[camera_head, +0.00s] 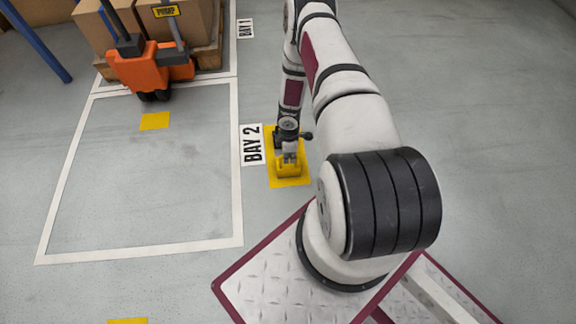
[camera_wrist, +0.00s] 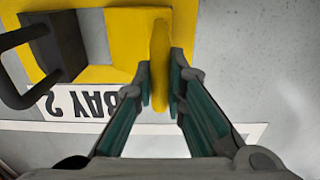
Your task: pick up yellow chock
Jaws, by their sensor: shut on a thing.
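The yellow chock (camera_head: 289,169) is at the near part of a flat yellow floor patch (camera_head: 291,182) beside the BAY 2 label. In the wrist view, a narrow yellow part of the chock (camera_wrist: 160,62) stands between the two fingers. My gripper (camera_head: 289,159) points down over it; in the wrist view my gripper (camera_wrist: 161,88) is shut on that part from both sides. The fingers and wrist hide some of the chock in the head view. I cannot tell whether its underside touches the floor.
A dark grey block (camera_wrist: 68,45) with a black loop handle is close to the chock. The BAY 2 label (camera_head: 252,145) is left of the patch. An orange carrier (camera_head: 146,67) and cardboard boxes (camera_head: 190,20) stand at upper left. The outlined bay floor (camera_head: 150,190) is mostly clear.

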